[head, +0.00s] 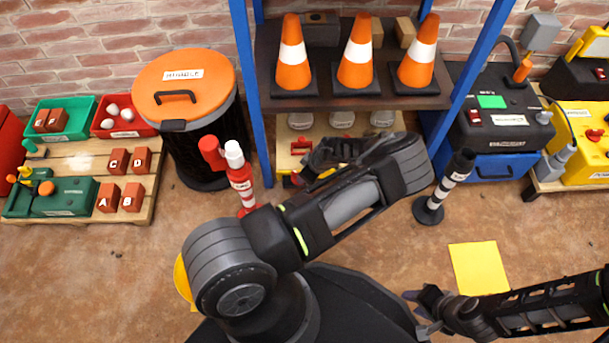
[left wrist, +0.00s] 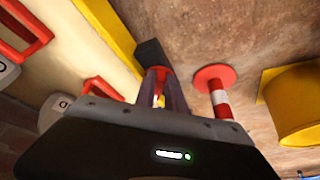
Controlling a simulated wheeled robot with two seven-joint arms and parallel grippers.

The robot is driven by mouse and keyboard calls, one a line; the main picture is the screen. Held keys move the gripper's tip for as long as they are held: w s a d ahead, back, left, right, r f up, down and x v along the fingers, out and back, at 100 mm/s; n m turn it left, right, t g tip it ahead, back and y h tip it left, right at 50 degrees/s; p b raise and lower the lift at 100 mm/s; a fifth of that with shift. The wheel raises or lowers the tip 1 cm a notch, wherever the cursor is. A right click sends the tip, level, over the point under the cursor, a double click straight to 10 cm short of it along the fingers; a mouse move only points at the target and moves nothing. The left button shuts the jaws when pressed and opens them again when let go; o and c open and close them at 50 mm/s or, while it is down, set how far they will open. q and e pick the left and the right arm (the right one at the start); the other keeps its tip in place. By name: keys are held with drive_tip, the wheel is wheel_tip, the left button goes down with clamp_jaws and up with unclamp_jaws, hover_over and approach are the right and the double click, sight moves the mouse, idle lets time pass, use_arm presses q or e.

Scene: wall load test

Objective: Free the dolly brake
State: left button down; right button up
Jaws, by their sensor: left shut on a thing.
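In the head view the dolly (head: 345,127), cream with yellow edging, stands under the shelf with several grey-topped weights on it. My left gripper (head: 308,163) is low at its front edge, partly behind my own arm. The left wrist view shows the dolly's deck (left wrist: 78,62) and yellow edge. There my left gripper (left wrist: 163,92) is shut on a red part with a black end, which I take for the dolly brake (left wrist: 150,55). Its lower part is hidden between the fingers. My right gripper (head: 420,311) is open and empty over the floor at the lower right.
A red-and-white post (head: 241,183) stands left of the dolly, a black-and-white post (head: 446,185) right of it. The shelf (head: 325,88) above holds orange cones. An orange-lidded bin (head: 184,88) stands left. A yellow floor square (head: 479,267) lies right on open brown floor.

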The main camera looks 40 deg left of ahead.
use_arm(q)
drive_tip(key=shift+r, duration=0.1)
drive_tip(key=shift+s+r+m+t+p, duration=0.15)
drive_tip(key=shift+m+t+p, duration=0.25)
drive_tip(key=shift+m+p, duration=0.4)
drive_tip(key=shift+s+a+m+t+p, duration=0.15)
drive_tip(key=shift+m+t+p, duration=0.1)
drive_tip(key=shift+m, duration=0.35)
drive_tip(key=shift+s+d+m+t+p, duration=0.15)
drive_tip(key=shift+m+p, duration=0.1)
drive_tip(key=shift+m, duration=0.35)
drive_tip(key=m, duration=0.1)
drive_tip(key=m+t, duration=0.1)
drive_tip(key=shift+s+a+f+m, duration=0.2)
drive_tip(key=shift+a+m, duration=0.05)
drive_tip(key=shift+m, duration=0.05)
drive_tip(key=shift+s+a+m+t+h, duration=0.1)
drive_tip(key=shift+m+t+h, duration=0.25)
drive_tip(key=shift+m, duration=0.6)
drive_tip(key=shift+s+a+m+t+h, duration=0.1)
drive_tip(key=shift+m+t+h, duration=0.2)
drive_tip(key=shift+m, duration=0.65)
drive_tip(key=c, duration=1.7)
unclamp_jaws()
